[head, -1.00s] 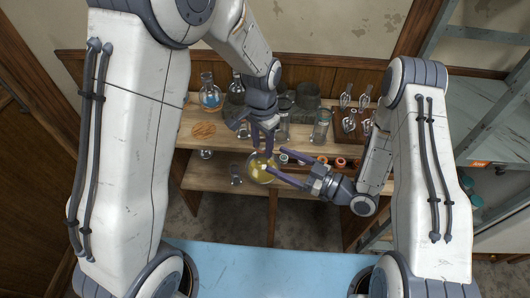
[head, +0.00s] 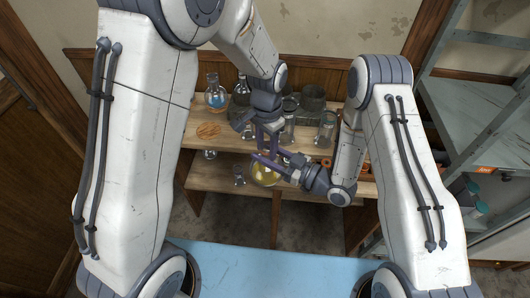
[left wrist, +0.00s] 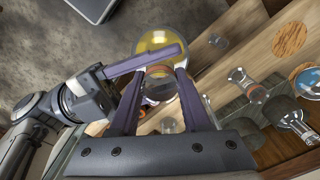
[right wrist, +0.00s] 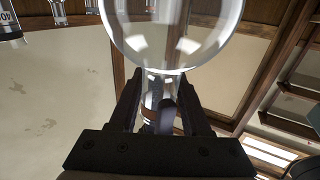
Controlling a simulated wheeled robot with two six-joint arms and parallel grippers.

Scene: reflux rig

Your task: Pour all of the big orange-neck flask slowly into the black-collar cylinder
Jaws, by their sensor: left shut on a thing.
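The big round flask (head: 264,175) holds yellow liquid and hangs bulb down in front of the shelves. My left gripper (head: 267,152) is shut on its neck; the left wrist view shows the orange neck band (left wrist: 160,71) between the fingers and the yellow bulb (left wrist: 157,40) beyond. My right gripper (head: 262,160) is at the flask from the right, one finger passing across it. In the right wrist view its fingers (right wrist: 160,82) stand apart on both sides of the neck, under the clear bulb (right wrist: 175,45). A tall glass vessel (head: 325,128) stands on the upper shelf; its collar colour is too small to tell.
A blue-liquid flask (head: 215,98) and several glass vessels stand on the upper wooden shelf (head: 205,115). A small glass piece (head: 239,175) is on the lower shelf. A metal rack (head: 480,110) is at the right. A blue surface (head: 270,265) is in front.

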